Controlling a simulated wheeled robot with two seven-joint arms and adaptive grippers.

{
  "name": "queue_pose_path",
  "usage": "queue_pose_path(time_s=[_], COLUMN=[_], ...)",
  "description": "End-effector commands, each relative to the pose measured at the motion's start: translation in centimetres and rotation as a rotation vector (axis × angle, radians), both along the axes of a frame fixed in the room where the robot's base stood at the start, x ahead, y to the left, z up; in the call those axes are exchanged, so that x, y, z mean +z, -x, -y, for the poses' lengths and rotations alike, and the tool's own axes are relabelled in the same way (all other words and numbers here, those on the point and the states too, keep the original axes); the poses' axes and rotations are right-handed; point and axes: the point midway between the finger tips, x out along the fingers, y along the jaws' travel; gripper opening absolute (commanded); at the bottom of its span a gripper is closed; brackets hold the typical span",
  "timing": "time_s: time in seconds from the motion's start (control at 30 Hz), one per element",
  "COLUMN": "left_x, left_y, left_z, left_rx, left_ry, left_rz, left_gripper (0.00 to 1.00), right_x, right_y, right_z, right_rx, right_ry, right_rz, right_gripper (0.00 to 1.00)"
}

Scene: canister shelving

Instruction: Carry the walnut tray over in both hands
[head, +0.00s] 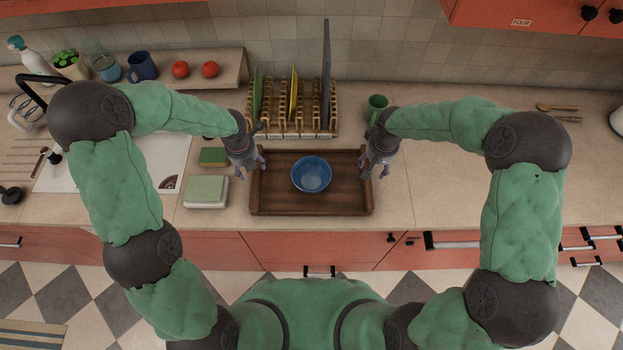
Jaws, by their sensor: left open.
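The walnut tray (311,209) is a dark brown wooden rectangle with raised sides, lying flat on the counter in front of me. A blue bowl (311,174) sits inside it near the middle. My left gripper (251,169) is open at the tray's left side, its fingertips spread near that edge. My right gripper (376,174) is at the right side, its fingers also apart near that edge. I cannot tell whether either gripper touches the tray.
A wooden dish rack (290,133) with upright plates stands just behind the tray. A green cup (377,104) is behind my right gripper. The counter right of the tray (440,200) is clear.

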Motion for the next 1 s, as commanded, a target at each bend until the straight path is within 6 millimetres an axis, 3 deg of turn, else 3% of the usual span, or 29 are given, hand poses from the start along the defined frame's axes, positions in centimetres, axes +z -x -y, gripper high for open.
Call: queue_pose_path(time_s=[0.6,1.0], left_x=[-9.0,-10.2], left_y=[-1.0,-1.2], left_z=[0.0,0.0], left_rx=[0.000,0.000], left_ry=[0.000,0.001], left_rz=[-0.003,-0.001], left_gripper=[0.67,0.67], right_x=[-9.0,-10.2], right_y=[-1.0,-1.2], right_z=[0.0,0.0], right_rx=[0.000,-0.001], right_ry=[-0.001,-0.001], right_rz=[-0.002,0.000], right_gripper=[0.67,0.67])
